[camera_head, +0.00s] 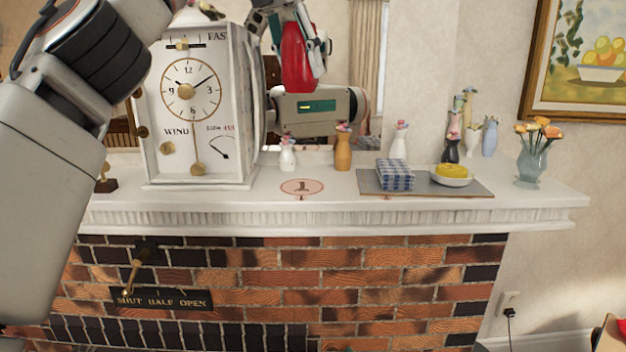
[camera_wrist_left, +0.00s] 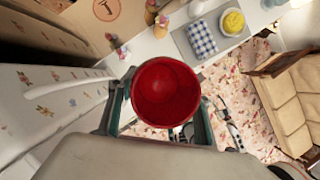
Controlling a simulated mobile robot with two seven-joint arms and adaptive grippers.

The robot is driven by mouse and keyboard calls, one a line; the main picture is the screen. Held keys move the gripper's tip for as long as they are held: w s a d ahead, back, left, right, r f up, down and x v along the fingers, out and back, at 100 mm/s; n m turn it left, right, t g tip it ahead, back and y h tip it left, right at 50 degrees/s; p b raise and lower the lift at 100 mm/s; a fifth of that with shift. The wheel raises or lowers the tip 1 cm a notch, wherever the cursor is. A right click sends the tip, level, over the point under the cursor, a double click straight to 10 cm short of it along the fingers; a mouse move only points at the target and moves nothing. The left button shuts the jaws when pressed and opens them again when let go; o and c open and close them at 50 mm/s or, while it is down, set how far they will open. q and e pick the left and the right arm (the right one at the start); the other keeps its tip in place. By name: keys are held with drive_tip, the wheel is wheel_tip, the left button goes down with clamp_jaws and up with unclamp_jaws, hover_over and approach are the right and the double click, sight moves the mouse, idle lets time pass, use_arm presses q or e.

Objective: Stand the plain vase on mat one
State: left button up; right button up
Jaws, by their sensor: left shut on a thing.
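The plain red vase (camera_head: 296,58) is upright, held high right of the clock in the head view. My left gripper (camera_head: 300,45) is shut on it, its fingers on the vase's sides; a mirror is behind, and I cannot tell whether this is partly reflection. In the left wrist view the vase's round open mouth (camera_wrist_left: 166,92) lies between the fingers of the left gripper (camera_wrist_left: 163,100). Mat one (camera_head: 302,188), a round pinkish mat marked 1, lies bare on the mantel, below and apart from the vase. My right gripper is not in view.
The white clock (camera_head: 190,110) stands left of the mat. A small white vase (camera_head: 287,156) and an orange vase (camera_head: 343,150) stand behind it. Right of it, a grey tray (camera_head: 440,188) holds a checked cloth (camera_head: 395,175) and a yellow-filled bowl (camera_head: 453,178). Several vases stand farther right.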

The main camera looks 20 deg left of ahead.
sight(299, 83)
use_arm(q)
drive_tip(key=shift+w+d+f, duration=0.1)
drive_tip(key=shift+f, duration=0.2)
drive_tip(key=f, duration=0.3)
drive_tip(key=shift+s+f, duration=0.15)
drive_tip(key=shift+s, duration=0.1)
wheel_tip(299, 83, down, 12)
drive_tip(key=shift+w+f, duration=0.1)
drive_tip(key=shift+f, duration=0.1)
wheel_tip(299, 83, down, 4)
drive_tip(key=shift+r, duration=0.25)
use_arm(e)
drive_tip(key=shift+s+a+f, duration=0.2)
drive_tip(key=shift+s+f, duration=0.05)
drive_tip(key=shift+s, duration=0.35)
